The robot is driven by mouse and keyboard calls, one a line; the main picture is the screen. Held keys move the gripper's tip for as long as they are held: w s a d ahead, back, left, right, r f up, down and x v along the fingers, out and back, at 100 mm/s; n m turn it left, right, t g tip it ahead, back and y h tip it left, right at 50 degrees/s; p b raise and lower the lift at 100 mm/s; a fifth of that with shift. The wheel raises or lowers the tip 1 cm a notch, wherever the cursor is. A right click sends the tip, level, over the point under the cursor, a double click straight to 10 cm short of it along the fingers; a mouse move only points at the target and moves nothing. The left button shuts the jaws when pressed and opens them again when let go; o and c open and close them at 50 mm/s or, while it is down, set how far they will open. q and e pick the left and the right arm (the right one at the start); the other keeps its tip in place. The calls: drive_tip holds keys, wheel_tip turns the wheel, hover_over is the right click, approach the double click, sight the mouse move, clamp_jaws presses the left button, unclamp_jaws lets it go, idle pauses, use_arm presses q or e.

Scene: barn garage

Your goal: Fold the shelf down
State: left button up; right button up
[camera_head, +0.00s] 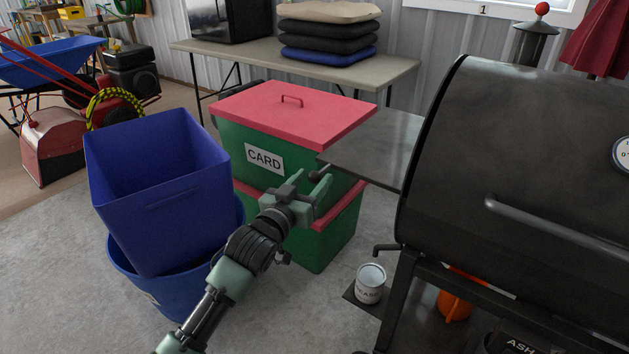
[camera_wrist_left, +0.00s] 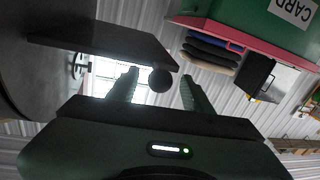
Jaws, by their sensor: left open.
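The dark grey side shelf (camera_head: 375,150) sticks out level from the left side of the black grill (camera_head: 520,170). It also shows in the wrist view (camera_wrist_left: 105,40). A small dark round knob (camera_head: 315,175) is at the shelf's near left corner. My left gripper (camera_head: 308,184) is open at that corner. In the wrist view the knob (camera_wrist_left: 160,80) appears between the two spread fingers (camera_wrist_left: 158,92), with gaps on both sides. I cannot tell how deep it sits between them. My right gripper is not in view.
Stacked green bins with red lids (camera_head: 300,112) stand just left of the shelf. Blue bins (camera_head: 160,180) stand further left. A white can (camera_head: 370,283) sits on a low ledge below the shelf. A table with cushions (camera_head: 400,72) stands behind.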

use_arm(q)
drive_tip(key=shift+x, duration=0.85)
clamp_jaws()
idle(0.8)
